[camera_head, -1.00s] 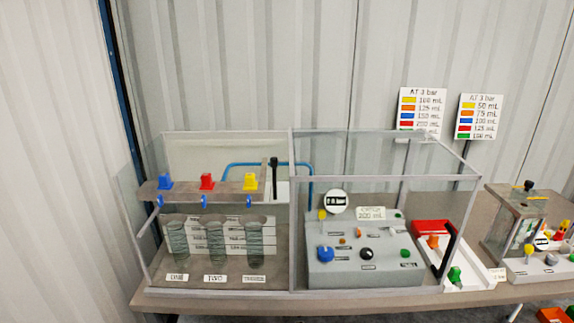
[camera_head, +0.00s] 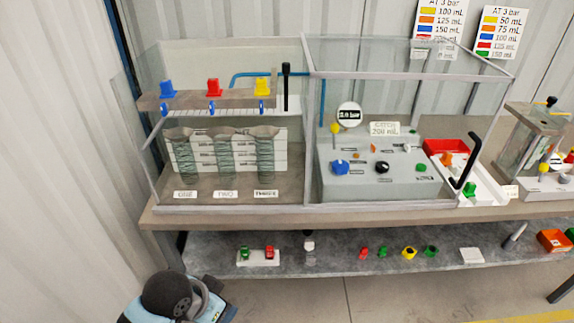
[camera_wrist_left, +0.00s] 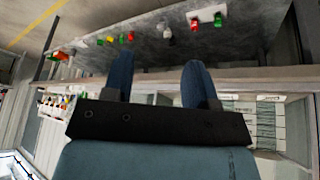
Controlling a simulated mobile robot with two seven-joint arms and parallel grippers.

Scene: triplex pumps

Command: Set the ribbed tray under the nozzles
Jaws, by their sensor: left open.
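A white ribbed strip (camera_head: 240,112), which may be the ribbed tray, lies behind the clear beakers, with a black upright handle (camera_head: 286,86) at its right end; I cannot tell its full shape. Small blue nozzles (camera_head: 211,107) hang from a brown shelf (camera_head: 190,101) that carries blue, red and yellow valves. Three clear beakers (camera_head: 228,160) stand below the nozzles, behind labels ONE, TWO and THREE. My left gripper (camera_wrist_left: 158,65) is open and empty in the left wrist view, by the bench edge. Only part of my left arm shows at the bottom left of the head view. My right gripper is not in view.
A clear case frame (camera_head: 308,130) surrounds the beakers and the grey control panel (camera_head: 380,185). A white tray with a red bin (camera_head: 446,147) and black handle stands right. The lower shelf (camera_head: 340,262) holds several small coloured parts. The bench's front edge (camera_head: 300,219) is clear.

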